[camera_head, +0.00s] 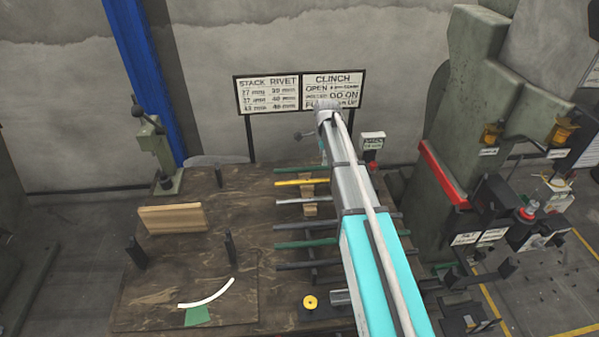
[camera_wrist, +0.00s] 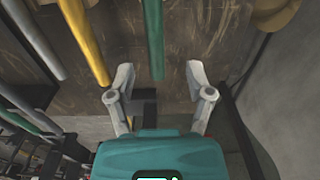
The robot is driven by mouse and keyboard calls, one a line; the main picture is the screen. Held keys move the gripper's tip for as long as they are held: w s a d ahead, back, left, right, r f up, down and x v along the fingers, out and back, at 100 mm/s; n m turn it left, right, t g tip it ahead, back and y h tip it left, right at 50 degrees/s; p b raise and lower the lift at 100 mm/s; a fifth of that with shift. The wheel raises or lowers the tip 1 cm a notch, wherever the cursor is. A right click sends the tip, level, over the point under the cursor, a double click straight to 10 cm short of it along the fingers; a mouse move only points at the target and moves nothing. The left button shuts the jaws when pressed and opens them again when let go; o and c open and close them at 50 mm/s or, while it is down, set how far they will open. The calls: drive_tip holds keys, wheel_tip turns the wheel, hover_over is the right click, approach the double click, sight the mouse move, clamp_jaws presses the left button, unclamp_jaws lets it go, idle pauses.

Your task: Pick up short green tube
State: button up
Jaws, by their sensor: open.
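A green tube (camera_wrist: 153,35) comes down from the top of the wrist view, and its near end lies between the tips of my gripper (camera_wrist: 160,78). My gripper is open, with a gap on both sides of the tube. In the head view this looks like the farthest green tube (camera_head: 302,168) on the rack, partly hidden by my arm. A second green tube (camera_head: 304,244) lies nearer in the rack. I cannot tell from the pictures which green tube is shorter. My gripper's fingers are not clear in the head view.
A yellow tube (camera_wrist: 82,35) and a grey tube (camera_wrist: 32,38) lie left of the green one in the wrist view. The wooden table (camera_head: 190,260) also holds a wooden block (camera_head: 172,218), a white curved strip (camera_head: 207,294) and dark posts. A press (camera_head: 465,110) stands right.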

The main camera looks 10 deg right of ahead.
sight(323, 168)
drive_tip(key=shift+f, duration=0.1)
drive_tip(key=f+b, duration=0.3)
drive_tip(key=shift+s+d+f, duration=0.1)
drive_tip(key=shift+s+f, duration=0.1)
drive_tip(key=shift+s, duration=0.05)
drive_tip(key=shift+f+b, duration=0.85)
drive_tip(key=shift+b, duration=0.25)
drive_tip(key=shift+c, duration=0.3)
clamp_jaws()
